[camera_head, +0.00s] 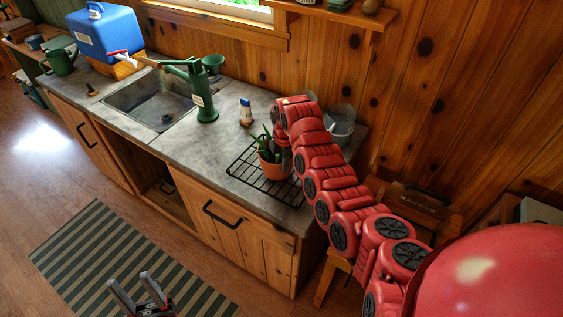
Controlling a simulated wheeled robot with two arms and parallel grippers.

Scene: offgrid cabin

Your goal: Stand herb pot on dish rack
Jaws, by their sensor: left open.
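The herb pot (273,167) is a terracotta pot with a green spiky plant. It looks upright, at the rack's back right part; I cannot tell whether its base touches the wires. The dish rack (247,174) is a black wire grid lying flat on the counter near its right end. My red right arm reaches in from the right and ends above and behind the pot. My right gripper (284,150) is mostly hidden by the pot, plant and arm, so its fingers do not show clearly. My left gripper (138,292) is open and empty, low over the striped rug.
A green hand pump (203,92) stands beside the sink (152,104). A pale metal pot (341,127) is partly behind my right arm. The counter left of the rack (190,146) is clear.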

